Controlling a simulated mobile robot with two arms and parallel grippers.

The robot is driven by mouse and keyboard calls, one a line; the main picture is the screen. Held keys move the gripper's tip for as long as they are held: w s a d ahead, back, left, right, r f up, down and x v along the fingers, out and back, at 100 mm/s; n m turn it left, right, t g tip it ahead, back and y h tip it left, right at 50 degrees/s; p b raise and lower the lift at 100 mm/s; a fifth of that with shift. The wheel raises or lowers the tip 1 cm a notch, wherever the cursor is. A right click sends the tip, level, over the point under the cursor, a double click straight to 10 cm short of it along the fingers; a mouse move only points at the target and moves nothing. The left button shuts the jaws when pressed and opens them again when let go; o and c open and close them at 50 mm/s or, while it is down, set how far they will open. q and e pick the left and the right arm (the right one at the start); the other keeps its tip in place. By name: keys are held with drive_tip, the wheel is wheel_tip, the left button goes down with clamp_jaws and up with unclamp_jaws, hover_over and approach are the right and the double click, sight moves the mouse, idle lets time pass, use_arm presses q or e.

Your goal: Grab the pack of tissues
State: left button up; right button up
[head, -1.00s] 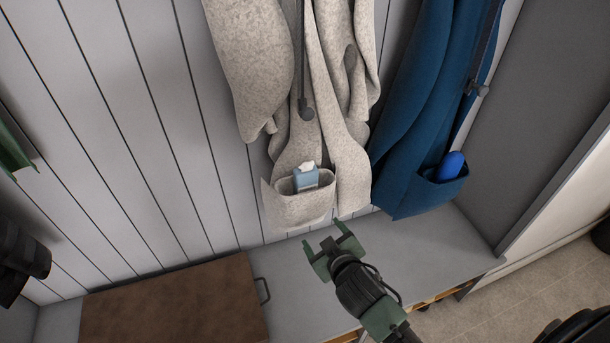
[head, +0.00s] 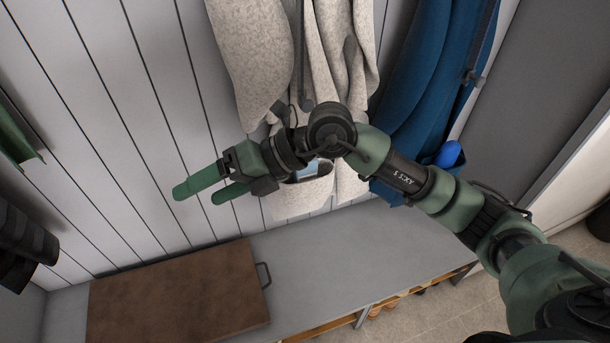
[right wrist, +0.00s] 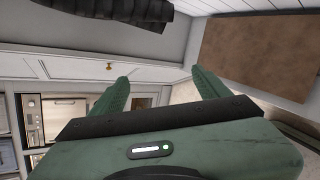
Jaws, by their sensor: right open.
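The pack of tissues (head: 308,170) is light blue and sits in the pocket of the light grey coat (head: 300,202). In the head view my right arm crosses in front of it, so only a small part shows. My right gripper (head: 205,193) is open and empty, to the left of the pocket, with its fingers pointing left. In the right wrist view the fingers of my right gripper (right wrist: 157,88) are apart with nothing between them. My left gripper is not in view.
A grey bench (head: 330,250) runs below, with a brown lid or cushion (head: 170,295) on its left part. A blue coat (head: 415,105) with a blue object (head: 449,154) in its pocket hangs at right. Dark clothing (head: 25,245) is at left.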

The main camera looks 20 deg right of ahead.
drive_tip(key=w+d+f+t+h, duration=0.1)
drive_tip(key=w+d+f+h, duration=0.15)
drive_tip(key=d, duration=0.35)
drive_tip(key=w+d+f+t+h, duration=0.1)
drive_tip(key=w+d+f+h, duration=0.1)
drive_tip(key=w+d+h, duration=0.25)
drive_tip(key=m+h+p, duration=0.3)
drive_tip(key=h+p, duration=0.1)
drive_tip(key=h, duration=0.1)
hover_over(311, 172)
drive_tip(key=f, duration=0.4)
drive_tip(key=shift+w+a+f, duration=0.3)
drive_tip(key=shift+a+f, duration=0.1)
drive_tip(key=shift+w+f, duration=0.2)
drive_tip(key=shift+f, duration=0.3)
drive_tip(key=shift+t, duration=0.3)
clamp_jaws()
drive_tip(key=shift+r, duration=0.1)
